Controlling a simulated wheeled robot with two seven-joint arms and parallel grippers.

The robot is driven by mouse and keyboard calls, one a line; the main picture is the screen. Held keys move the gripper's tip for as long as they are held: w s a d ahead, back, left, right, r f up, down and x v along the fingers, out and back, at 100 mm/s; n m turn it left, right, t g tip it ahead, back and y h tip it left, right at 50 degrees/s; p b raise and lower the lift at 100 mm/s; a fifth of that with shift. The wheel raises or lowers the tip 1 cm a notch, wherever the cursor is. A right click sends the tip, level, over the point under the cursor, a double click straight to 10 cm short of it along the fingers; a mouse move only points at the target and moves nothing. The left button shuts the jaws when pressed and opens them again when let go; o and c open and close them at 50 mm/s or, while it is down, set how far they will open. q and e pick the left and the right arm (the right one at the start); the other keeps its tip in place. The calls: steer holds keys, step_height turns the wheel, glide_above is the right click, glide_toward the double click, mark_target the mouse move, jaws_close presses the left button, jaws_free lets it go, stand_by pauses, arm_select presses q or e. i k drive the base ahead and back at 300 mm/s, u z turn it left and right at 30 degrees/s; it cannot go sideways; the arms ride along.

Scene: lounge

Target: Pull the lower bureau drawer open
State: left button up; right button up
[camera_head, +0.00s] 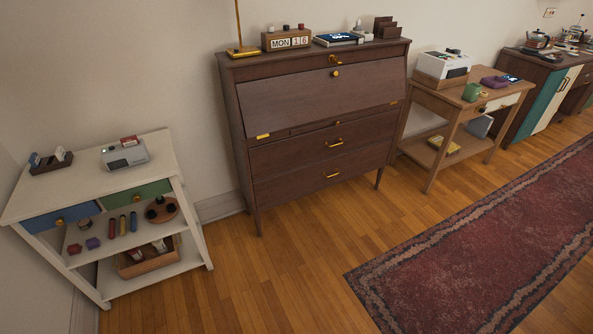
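The dark brown wooden bureau (243,178) stands against the wall in the middle of the view, on thin legs. Its lower drawer (295,185) looks shut, with a small brass handle (333,176) near the middle of its front. The drawer above it (290,154) also looks shut and has a similar handle (334,143). The slanted writing flap (300,99) is up, with a round brass knob (335,73). Neither of my grippers is in view.
A white shelf unit (190,222) stands left of the bureau, holding small items. A wooden side table (436,161) with a white machine stands to its right. A red patterned rug (470,260) lies at the right. The wooden floor before the bureau is clear.

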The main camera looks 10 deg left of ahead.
mark_target(269, 191)
steer(key=u, duration=0.2)
steer(key=i, duration=1.65)
steer(key=z, duration=1.15)
steer(key=i, duration=0.3)
steer(key=z, duration=0.2)
